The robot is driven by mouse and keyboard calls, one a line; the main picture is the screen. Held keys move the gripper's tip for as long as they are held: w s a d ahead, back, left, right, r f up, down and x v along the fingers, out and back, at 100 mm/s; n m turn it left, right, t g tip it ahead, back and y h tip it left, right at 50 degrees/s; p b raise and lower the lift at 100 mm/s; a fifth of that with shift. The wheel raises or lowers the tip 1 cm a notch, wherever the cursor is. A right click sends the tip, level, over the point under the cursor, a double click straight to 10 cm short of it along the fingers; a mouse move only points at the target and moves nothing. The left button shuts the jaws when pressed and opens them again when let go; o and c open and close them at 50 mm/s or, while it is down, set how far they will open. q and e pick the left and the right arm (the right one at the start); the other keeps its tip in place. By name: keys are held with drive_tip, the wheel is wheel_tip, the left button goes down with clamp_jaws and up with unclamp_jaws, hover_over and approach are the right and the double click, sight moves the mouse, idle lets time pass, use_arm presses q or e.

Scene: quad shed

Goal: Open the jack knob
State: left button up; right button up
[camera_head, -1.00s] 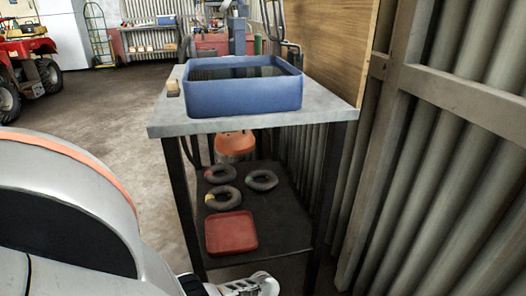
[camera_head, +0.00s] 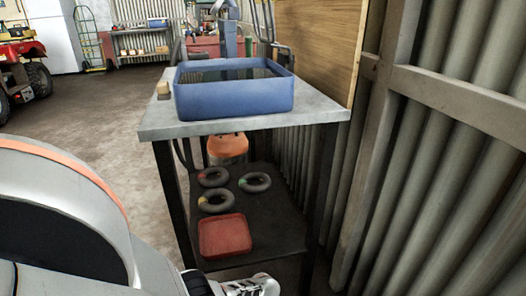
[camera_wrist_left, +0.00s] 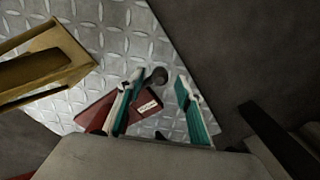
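In the left wrist view, a dark round knob-like piece (camera_wrist_left: 158,76) shows between and beyond my left gripper's fingertips. A red body with a pale label (camera_wrist_left: 148,106) lies just below it, partly hidden by the left finger. I cannot tell for certain whether this is the jack and its knob. My left gripper (camera_wrist_left: 161,85) is open, its two teal-padded fingers spread apart with nothing seen held between them. I cannot tell whether they touch the knob.
A metal workbench (camera_head: 240,127) carries a blue bin (camera_head: 235,97). Its lower shelf holds dark rings (camera_head: 216,200) and a red tray (camera_head: 224,236). A corrugated wall (camera_head: 430,170) closes the right side. Open floor (camera_head: 105,120) lies left. A yellow-brown frame (camera_wrist_left: 45,62) stands beside the tread plate (camera_wrist_left: 110,38).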

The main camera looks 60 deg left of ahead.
use_arm(q)
drive_tip(key=shift+r, duration=0.1)
drive_tip(key=shift+r, duration=0.15)
drive_tip(key=shift+a+r, duration=0.1)
drive_tip(key=shift+r, duration=1.1)
wheel_tip(320, 180, up, 9)
drive_tip(key=shift+r, duration=0.1)
